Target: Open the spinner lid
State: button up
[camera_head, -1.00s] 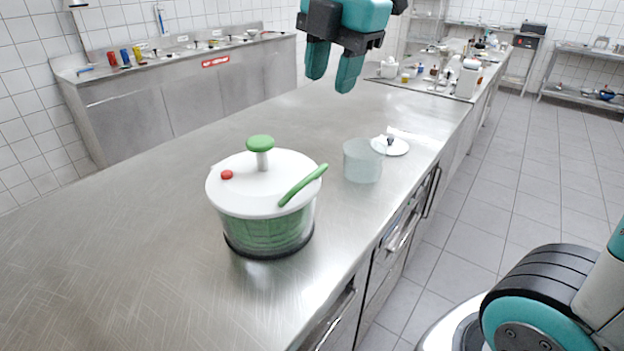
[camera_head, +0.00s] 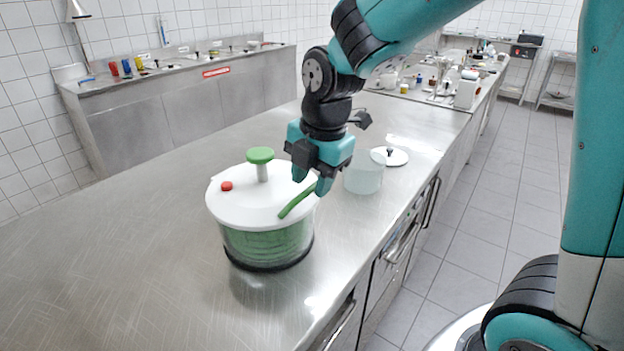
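The salad spinner (camera_head: 268,245) stands upright on the steel counter, with a clear bowl that looks green inside. Its white lid (camera_head: 240,205) sits on top. The lid has a green knob (camera_head: 260,156) on a short post, a red button (camera_head: 227,186) and a slanting green lever handle (camera_head: 297,202) at its right edge. My gripper (camera_head: 312,185) points down at the right side of the lid, just above the upper end of the green handle. Its fingertips overlap the handle's end in the picture. I cannot tell whether they touch it or how far apart they are.
A translucent container (camera_head: 363,176) stands close behind my gripper on the right. A small white lid with a dark knob (camera_head: 390,156) lies beyond it. The steel counter (camera_head: 130,255) is clear to the left of the spinner. Its right edge drops to the tiled floor.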

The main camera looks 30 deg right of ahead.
jog(key=shift+f, duration=0.4)
jog(key=shift+c, duration=0.4)
grip_shut()
jog(key=shift+w+r, duration=0.1)
jog(key=shift+r, duration=0.05)
